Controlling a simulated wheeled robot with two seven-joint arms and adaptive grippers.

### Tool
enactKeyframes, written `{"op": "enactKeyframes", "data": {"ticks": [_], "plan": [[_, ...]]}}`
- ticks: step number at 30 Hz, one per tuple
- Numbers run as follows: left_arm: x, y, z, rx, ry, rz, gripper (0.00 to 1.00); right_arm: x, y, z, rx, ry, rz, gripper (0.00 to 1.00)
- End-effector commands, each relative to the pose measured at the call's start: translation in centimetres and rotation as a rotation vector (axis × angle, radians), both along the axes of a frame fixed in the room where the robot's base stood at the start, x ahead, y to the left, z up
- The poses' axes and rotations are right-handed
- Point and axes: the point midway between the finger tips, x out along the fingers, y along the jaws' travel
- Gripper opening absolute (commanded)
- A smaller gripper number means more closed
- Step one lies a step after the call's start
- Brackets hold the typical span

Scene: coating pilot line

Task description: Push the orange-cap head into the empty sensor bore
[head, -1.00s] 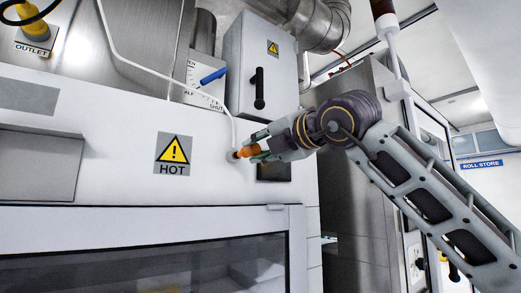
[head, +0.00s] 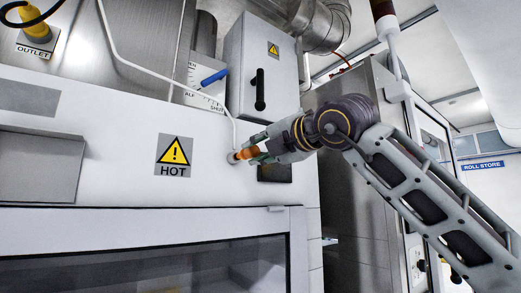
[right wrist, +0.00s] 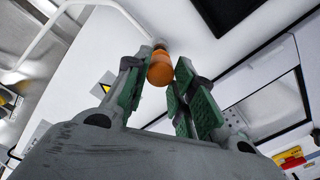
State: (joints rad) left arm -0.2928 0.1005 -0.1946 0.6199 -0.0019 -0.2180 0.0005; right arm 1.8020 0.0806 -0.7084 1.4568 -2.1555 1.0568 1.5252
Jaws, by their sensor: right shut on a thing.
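The orange-cap head (head: 243,154) is in my right gripper (head: 251,150), against or very close to the white oven front. In the right wrist view the orange cap (right wrist: 161,68) sits between the green-padded fingers of the right gripper (right wrist: 163,72). The far end of the head points at the white panel, and a thin white cable (head: 235,132) runs down to that spot. A small pale ring shows at the tip. The sensor bore itself is hidden behind the head, so I cannot tell how deep the head sits. My left gripper is not in view.
A dark rectangular panel (head: 274,172) is just right of the gripper. A HOT sign (head: 173,155) is to the left. Above are a blue lever (head: 214,77) and a grey box (head: 262,66) with a black handle. The oven window (head: 150,272) is below.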

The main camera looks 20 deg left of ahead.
Motion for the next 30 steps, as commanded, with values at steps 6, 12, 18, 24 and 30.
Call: {"op": "enactKeyframes", "data": {"ticks": [6, 12, 18, 24, 30], "plan": [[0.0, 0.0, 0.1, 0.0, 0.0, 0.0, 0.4, 0.2, 0.3, 0.0, 0.0, 0.0, 0.0, 0.0], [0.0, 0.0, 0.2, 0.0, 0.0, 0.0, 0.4, 0.4, 0.5, 0.0, 0.0, 0.0, 0.0, 0.0], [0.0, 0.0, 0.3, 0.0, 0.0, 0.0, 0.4, 0.6, 0.7, 0.0, 0.001, -0.001, 0.0, 0.0], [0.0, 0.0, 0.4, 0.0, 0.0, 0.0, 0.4, 0.8, 0.9, 0.0, 0.001, -0.001, 0.0, 0.0], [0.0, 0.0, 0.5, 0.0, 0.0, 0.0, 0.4, 1.0, 1.2, 0.0, 0.001, -0.001, 0.0, 0.0]]}}
